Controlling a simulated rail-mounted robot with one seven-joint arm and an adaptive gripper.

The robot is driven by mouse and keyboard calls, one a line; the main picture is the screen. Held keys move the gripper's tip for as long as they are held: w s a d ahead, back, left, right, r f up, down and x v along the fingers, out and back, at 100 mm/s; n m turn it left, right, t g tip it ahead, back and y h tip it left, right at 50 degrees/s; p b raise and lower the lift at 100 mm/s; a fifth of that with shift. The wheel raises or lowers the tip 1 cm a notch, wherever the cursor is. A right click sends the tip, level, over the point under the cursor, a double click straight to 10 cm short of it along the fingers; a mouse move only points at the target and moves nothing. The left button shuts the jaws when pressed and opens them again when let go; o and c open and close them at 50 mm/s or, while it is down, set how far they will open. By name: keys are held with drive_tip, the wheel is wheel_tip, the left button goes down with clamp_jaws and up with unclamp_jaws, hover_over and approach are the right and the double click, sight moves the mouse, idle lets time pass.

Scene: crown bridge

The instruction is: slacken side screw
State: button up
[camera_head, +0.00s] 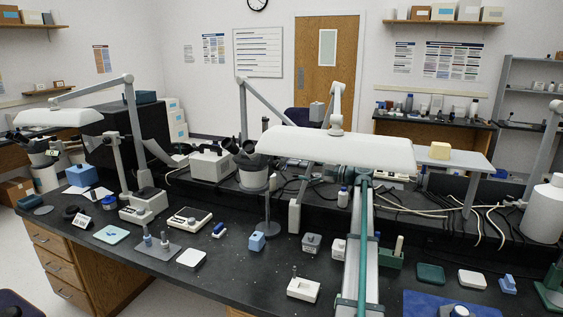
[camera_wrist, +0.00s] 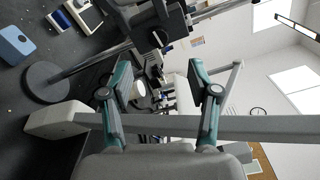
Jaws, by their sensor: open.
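No side screw can be made out in either view; the parts on the bench are too small to show one. A white block with a small upright post (camera_head: 303,289) stands near the front edge of the bench. A grey block with a knob (camera_head: 312,243) and a white block (camera_head: 339,248) stand behind it. My gripper (camera_wrist: 160,85) is open and empty in the wrist view, its two teal fingers apart. It points across the bench, above the surface and away from these small blocks. In the head view its fingers are hidden behind my arm and the lamp.
A white lamp head (camera_head: 335,148) hangs over the middle, its grey post (camera_wrist: 240,127) crossing the wrist view. A microscope (camera_head: 250,165) and a round-based stand (camera_head: 268,232) are left of my arm. A green holder (camera_head: 390,254) and a blue mat (camera_head: 440,304) lie right.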

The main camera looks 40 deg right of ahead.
sight(275, 164)
drive_tip(key=w+a+n+h+p, duration=0.1)
drive_tip(key=w+a+n+p, duration=0.2)
drive_tip(key=w+n, duration=0.7)
drive_tip(key=a+n, duration=0.1)
drive_tip(key=n, duration=0.2)
drive_tip(key=shift+a+f+n+p, duration=0.15)
drive_tip(key=shift+a+n+p, duration=0.2)
drive_tip(key=shift+a+n, duration=0.05)
clamp_jaws()
drive_tip(key=c, duration=1.2)
unclamp_jaws()
